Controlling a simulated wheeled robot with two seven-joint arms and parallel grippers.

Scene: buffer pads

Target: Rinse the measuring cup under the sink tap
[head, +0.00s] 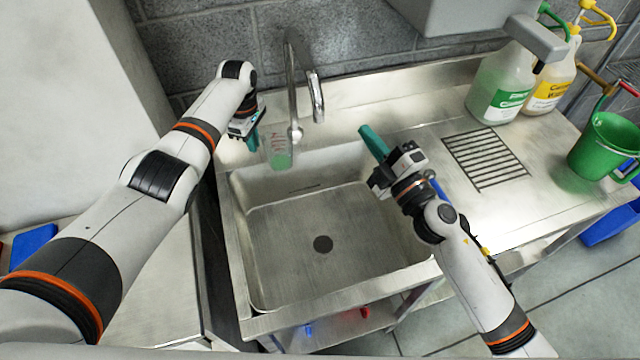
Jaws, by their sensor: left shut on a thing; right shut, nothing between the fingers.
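The cup looks roughly upright. I cannot tell whether water is running. My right gripper (372,140) is shut and empty, above the back right rim of the sink, right of the tap.
A drain grate (485,158) is set in the counter on the right. Two pump bottles (500,85) (553,85) stand at the back right. A green bucket (606,147) stands at the right end. A grey box (465,15) hangs on the wall above.

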